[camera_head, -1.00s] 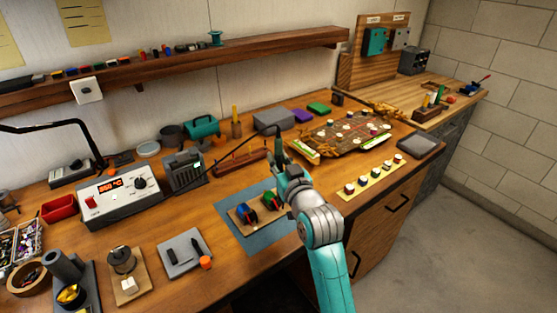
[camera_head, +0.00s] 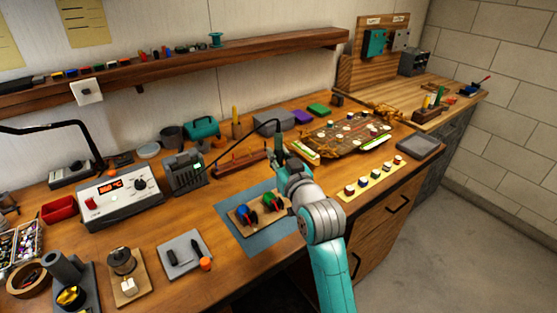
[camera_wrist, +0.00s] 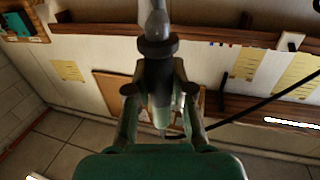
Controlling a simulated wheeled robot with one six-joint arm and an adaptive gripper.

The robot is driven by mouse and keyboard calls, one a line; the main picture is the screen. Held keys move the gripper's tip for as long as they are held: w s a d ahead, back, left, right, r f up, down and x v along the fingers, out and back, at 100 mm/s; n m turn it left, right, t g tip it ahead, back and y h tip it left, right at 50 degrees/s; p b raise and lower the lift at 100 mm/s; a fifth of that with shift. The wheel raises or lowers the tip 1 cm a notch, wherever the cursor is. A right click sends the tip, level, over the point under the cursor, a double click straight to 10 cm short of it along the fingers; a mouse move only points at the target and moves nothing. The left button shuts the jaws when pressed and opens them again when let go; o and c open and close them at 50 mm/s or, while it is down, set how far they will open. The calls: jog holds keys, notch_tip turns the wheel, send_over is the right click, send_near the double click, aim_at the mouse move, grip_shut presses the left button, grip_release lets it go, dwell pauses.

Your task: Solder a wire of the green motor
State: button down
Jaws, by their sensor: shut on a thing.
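The green motor (camera_head: 269,201) lies beside the blue motor (camera_head: 245,213) on a small wooden board (camera_head: 237,226), which rests on a blue-grey mat (camera_head: 228,236). My gripper (camera_head: 278,160) is just above and right of the green motor in the head view. It is shut on a dark soldering iron (camera_head: 277,138), which also shows between the fingers in the wrist view (camera_wrist: 158,75). A black cable runs from the iron to the left. The motor wires are too small to make out, and I cannot tell whether the iron's tip touches anything.
The soldering station (camera_head: 118,201) with a lit red display stands at the left. A grey device (camera_head: 185,173) stands behind the mat. A grey pad (camera_head: 182,254) lies left of the mat.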

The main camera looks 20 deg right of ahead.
aim_at(279, 144)
jog(key=shift+r, duration=2.1)
jog(key=shift+a, duration=0.1)
